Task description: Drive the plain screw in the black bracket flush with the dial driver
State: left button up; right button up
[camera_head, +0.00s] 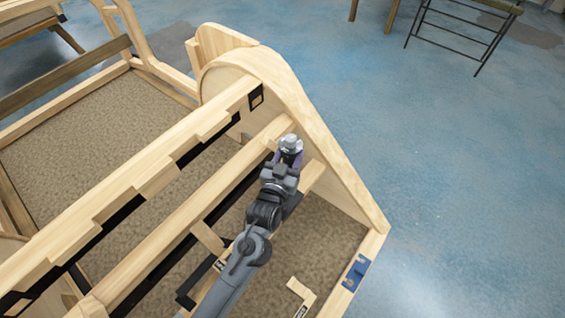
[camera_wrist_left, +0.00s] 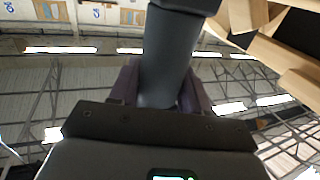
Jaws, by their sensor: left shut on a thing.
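My left gripper (camera_head: 288,158) is shut on the dial driver (camera_head: 290,143), whose grey top shows above the fingers in the head view. In the left wrist view the driver is a thick dark grey cylinder (camera_wrist_left: 170,55) between my purple fingers. A small black bracket (camera_head: 257,97) sits on the wooden frame near the curved end panel, up and left of the gripper and apart from it. I cannot make out the plain screw. The driver's working tip cannot be told in either view. My right gripper is not in view.
The curved wooden end panel (camera_head: 318,130) rises right beside my gripper. Long wooden rails (camera_head: 185,230) run below left of it. A blue bracket (camera_head: 356,272) is on the frame's right corner. A dark metal rack (camera_head: 455,32) stands far back. The blue floor at right is mostly clear.

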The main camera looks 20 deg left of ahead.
pick_arm(q)
jog(key=shift+w+d+f+b, duration=0.25)
jog(key=shift+w+f+b, duration=0.1)
jog(key=shift+w, duration=0.15)
jog(key=shift+w+d+f+b, duration=0.25)
jog(key=shift+w+b, duration=0.1)
jog(key=shift+w, duration=0.1)
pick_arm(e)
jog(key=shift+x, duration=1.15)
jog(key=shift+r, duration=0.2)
pick_arm(q)
notch_tip(320, 180, down, 7)
jog(key=b, duration=0.2)
jog(key=shift+r+b, duration=0.2)
jog(key=shift+b, duration=0.15)
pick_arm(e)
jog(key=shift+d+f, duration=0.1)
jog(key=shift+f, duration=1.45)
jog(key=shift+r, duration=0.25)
pick_arm(q)
jog(key=shift+a+f+p, duration=0.1)
jog(key=shift+p, duration=0.35)
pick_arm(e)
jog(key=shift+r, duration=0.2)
pick_arm(q)
jog(key=shift+f, duration=0.15)
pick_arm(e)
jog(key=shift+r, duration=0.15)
